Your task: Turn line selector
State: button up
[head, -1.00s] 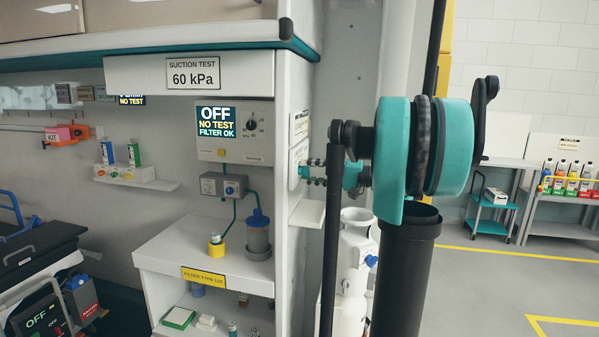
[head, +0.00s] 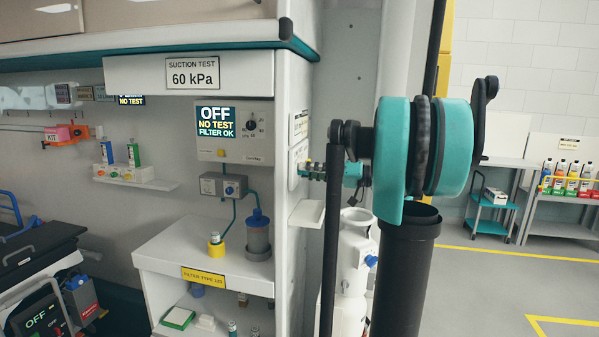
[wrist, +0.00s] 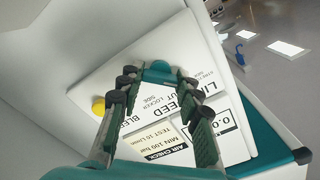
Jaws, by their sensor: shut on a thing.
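A white panel (wrist: 150,45) on the cabinet's side fills the middle of the wrist view, tilted in the picture. A teal selector knob (wrist: 160,70) sits on it, partly hidden between my fingers. My gripper (wrist: 157,80) is shut on this knob, one dark green finger on each side. Printed words around it include LINE, FEED and LOCKER SIDE, partly covered. In the head view my gripper (head: 306,170) reaches the panel (head: 298,163) from the right, and the knob cannot be made out.
A yellow knob (wrist: 98,105) is beside my left finger on the panel. A 0.0 readout (wrist: 226,126) and an AIR CHECK label (wrist: 168,140) lie near the right finger. A small white shelf (head: 306,213) juts out below the panel. A white cylinder (head: 354,255) stands under my arm.

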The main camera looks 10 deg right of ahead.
dwell(0.4)
jog(key=o, duration=1.2)
jog(key=shift+c, duration=0.2)
jog(key=v, duration=1.2)
jog(key=shift+s, duration=0.1)
